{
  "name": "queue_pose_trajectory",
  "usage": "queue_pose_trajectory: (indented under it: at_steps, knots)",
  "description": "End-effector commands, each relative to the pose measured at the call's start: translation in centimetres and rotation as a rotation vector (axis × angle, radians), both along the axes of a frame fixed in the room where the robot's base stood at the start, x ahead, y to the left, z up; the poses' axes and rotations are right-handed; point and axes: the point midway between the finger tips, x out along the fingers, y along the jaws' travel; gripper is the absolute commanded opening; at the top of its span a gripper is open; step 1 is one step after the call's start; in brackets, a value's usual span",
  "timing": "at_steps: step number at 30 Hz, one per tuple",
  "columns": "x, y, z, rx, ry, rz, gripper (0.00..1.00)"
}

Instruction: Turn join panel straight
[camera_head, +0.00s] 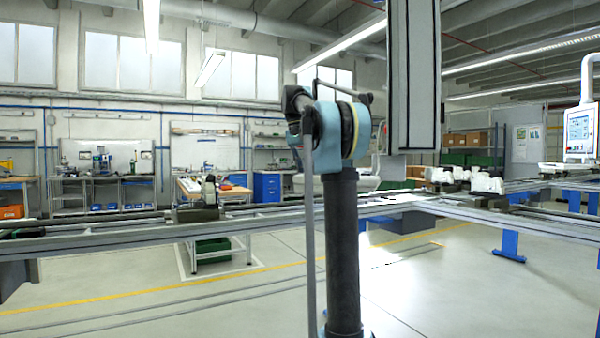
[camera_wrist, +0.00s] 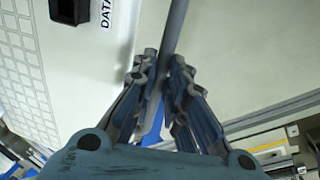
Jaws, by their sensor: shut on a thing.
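In the head view, a white control panel with a lit screen (camera_head: 580,128) hangs from a curved white arm at the far right. Its screen side is turned partly towards the camera. In the wrist view, my gripper (camera_wrist: 164,62) is shut on a thin grey bar (camera_wrist: 177,24), with one finger on each side of it. I cannot tell from this view whether the bar belongs to the panel. My gripper does not show clearly in the head view.
A pale surface with a grid and a "DATA" label (camera_wrist: 105,14) lies close to the left of my gripper. In the head view, a conveyor rail (camera_head: 110,237) crosses the room and white parts (camera_head: 487,182) stand along the line. The floor in front is clear.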

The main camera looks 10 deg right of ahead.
Motion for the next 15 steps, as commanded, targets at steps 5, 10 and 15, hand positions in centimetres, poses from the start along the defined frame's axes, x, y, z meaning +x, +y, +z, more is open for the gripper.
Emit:
queue_pose_trajectory:
  at_steps: [5, 10, 15]
  knots:
    - [0.04, -0.04, 0.04, -0.001, -0.002, 0.000, 0.00]
    - [0.02, -0.03, 0.02, -0.001, -0.002, 0.000, 0.33]
    - [0.00, -0.01, 0.00, 0.000, -0.001, 0.001, 0.33]
